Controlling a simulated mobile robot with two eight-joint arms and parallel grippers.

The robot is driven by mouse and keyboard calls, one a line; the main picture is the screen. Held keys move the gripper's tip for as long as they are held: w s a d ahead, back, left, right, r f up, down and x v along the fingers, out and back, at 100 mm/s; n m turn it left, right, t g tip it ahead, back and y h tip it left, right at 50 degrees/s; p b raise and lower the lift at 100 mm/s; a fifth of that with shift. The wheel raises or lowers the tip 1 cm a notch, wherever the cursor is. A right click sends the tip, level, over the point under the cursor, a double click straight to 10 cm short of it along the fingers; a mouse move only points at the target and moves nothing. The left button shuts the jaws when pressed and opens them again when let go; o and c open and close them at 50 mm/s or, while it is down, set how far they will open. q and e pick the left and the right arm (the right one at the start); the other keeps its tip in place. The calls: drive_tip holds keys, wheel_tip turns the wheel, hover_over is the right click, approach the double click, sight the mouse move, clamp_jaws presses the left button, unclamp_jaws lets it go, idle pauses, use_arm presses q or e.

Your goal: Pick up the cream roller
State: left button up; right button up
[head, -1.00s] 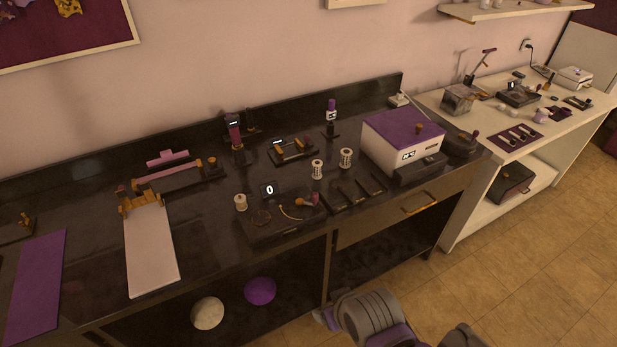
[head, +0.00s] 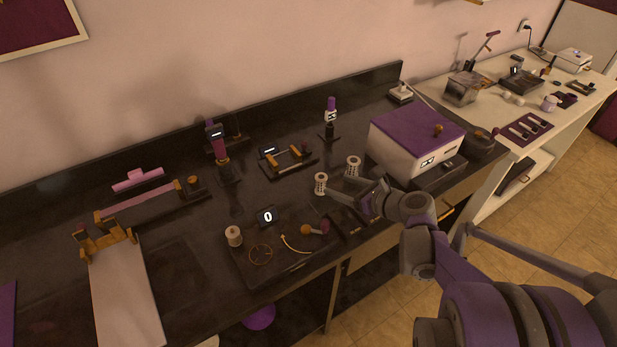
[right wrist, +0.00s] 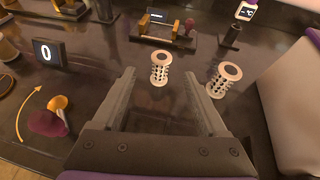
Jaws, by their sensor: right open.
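Two cream rollers with rows of dark holes stand upright on the dark counter. The left cream roller (head: 321,184) stands just beyond my right gripper (head: 344,187); the right cream roller (head: 354,166) stands a little behind it, near the white box. In the right wrist view, the left roller (right wrist: 159,70) shows between the two fingertips of my open, empty gripper (right wrist: 160,76). It looks a little ahead of the fingers, and I see no contact. The right roller (right wrist: 224,79) is outside the right finger. My left gripper is not in view.
A white box with a purple lid (head: 417,140) stands to the right of the rollers. A dark tray (head: 262,277) with a cream spool (head: 234,236) and a small display (head: 267,217) lies to the left. A dark stand with orange bars (head: 288,160) is behind.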

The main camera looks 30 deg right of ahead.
sight(325, 179)
drive_tip(key=x, duration=0.9)
drive_tip(key=shift+w+d+f, duration=0.1)
drive_tip(key=shift+w, duration=0.05)
drive_tip(key=shift+c, duration=0.2)
clamp_jaws()
